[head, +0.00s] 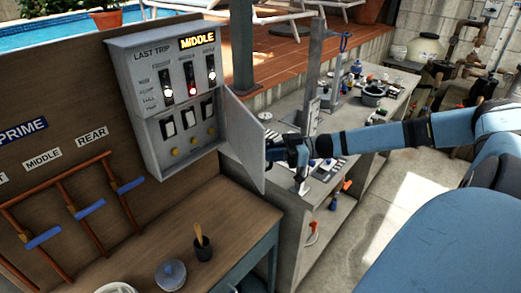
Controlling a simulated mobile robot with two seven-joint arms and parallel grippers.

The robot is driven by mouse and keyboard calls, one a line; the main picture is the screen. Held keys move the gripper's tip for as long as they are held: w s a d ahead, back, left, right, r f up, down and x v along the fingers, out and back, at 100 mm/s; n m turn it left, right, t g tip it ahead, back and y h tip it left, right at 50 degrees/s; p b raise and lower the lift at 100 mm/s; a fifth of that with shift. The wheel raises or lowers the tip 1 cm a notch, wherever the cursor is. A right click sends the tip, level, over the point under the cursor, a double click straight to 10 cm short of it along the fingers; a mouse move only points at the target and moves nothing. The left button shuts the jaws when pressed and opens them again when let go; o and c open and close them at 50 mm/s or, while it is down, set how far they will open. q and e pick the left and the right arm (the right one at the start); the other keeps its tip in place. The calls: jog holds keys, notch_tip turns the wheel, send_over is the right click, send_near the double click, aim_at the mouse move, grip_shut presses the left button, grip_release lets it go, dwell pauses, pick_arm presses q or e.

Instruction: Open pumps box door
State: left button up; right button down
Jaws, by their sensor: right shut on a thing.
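The grey pumps box (150,80) hangs on the brown board at the left. Its upper face reads "LAST TRIP" and "MIDDLE" and has several switches. Its lower compartment shows dark switches and yellow knobs. The grey door (243,138) of this lower part stands open, swung out to the right on its right-side hinge. My right gripper (272,150) is at the door's outer edge, shut on it; its fingertips are partly hidden by the door. My left gripper is not in view.
A wooden table (165,232) below the box holds a dark cup (202,250) and a blue-grey lidded jar (170,274). Copper pipes with blue handles (90,209) are on the board at left. A cluttered workbench (290,196) stands behind my right forearm. Floor at right is clear.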

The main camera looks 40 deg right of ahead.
jog(key=shift+s+d, duration=0.1)
jog(key=shift+d, duration=0.7)
jog(key=c, duration=1.2)
grip_release()
